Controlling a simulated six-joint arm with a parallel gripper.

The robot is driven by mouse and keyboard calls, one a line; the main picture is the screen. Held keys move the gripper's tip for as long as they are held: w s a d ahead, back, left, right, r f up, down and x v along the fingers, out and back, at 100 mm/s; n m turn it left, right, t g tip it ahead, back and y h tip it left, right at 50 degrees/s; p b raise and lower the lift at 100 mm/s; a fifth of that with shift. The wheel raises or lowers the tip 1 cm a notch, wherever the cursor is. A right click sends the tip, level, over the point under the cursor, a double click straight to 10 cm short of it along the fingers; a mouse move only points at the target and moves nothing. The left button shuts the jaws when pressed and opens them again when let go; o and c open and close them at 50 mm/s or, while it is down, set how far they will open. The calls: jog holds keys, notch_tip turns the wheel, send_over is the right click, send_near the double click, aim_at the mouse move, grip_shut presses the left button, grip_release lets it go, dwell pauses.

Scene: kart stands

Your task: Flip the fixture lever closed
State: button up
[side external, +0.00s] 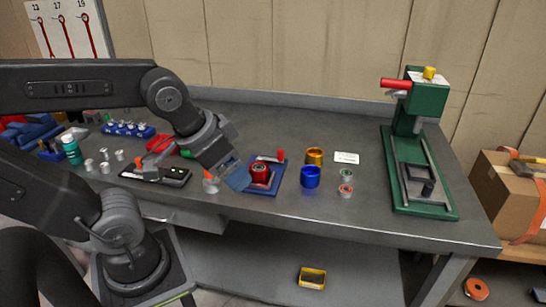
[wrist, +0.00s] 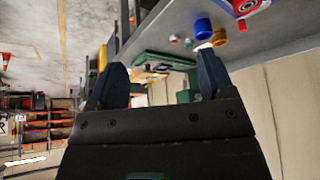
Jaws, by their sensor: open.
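A blue fixture plate (side external: 276,184) lies near the front edge of the bench. A red round part (side external: 261,173) sits on it, and a small lever with a red handle (side external: 281,154) stands up at its back. In the wrist view the red part (wrist: 247,5) shows at the top right edge, with a red tip (wrist: 242,26), likely the handle, below it. My gripper (side external: 237,178) is just left of the red part; contact cannot be told. In the wrist view its two blue fingers (wrist: 158,80) are wide apart with nothing between them.
A blue cup (side external: 310,177) and a gold cup (side external: 314,157) stand right of the fixture. A green press (side external: 419,140) stands at the right end. A black fixture (side external: 156,174) and small metal parts lie to the left. The bench behind is clear.

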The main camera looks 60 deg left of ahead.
jog(key=w+a+f+m+y, duration=0.1)
jog(key=w+a, duration=0.1)
jog(key=w+a+f+m+g+y, duration=0.1)
jog(key=w+a+f+y, duration=0.1)
jog(key=w, duration=0.1)
jog(key=w+a+f+y, duration=0.2)
jog(key=w, duration=0.1)
jog(key=shift+w+a+m, duration=0.15)
jog(key=shift+a+m, duration=0.25)
jog(key=c, duration=0.9)
jog(key=w+a+f+m+y, duration=0.1)
jog(key=w+f, duration=0.1)
jog(key=w+a+f+m, duration=0.1)
jog(key=w+m, duration=0.1)
jog(key=w, duration=0.1)
jog(key=w+a+f+m+t+y, duration=0.1)
jog(key=w+f, duration=0.1)
jog(key=w, duration=0.1)
jog(key=shift+w+a+f+y, duration=0.25)
jog(key=shift+f+y, duration=0.05)
grip_shut()
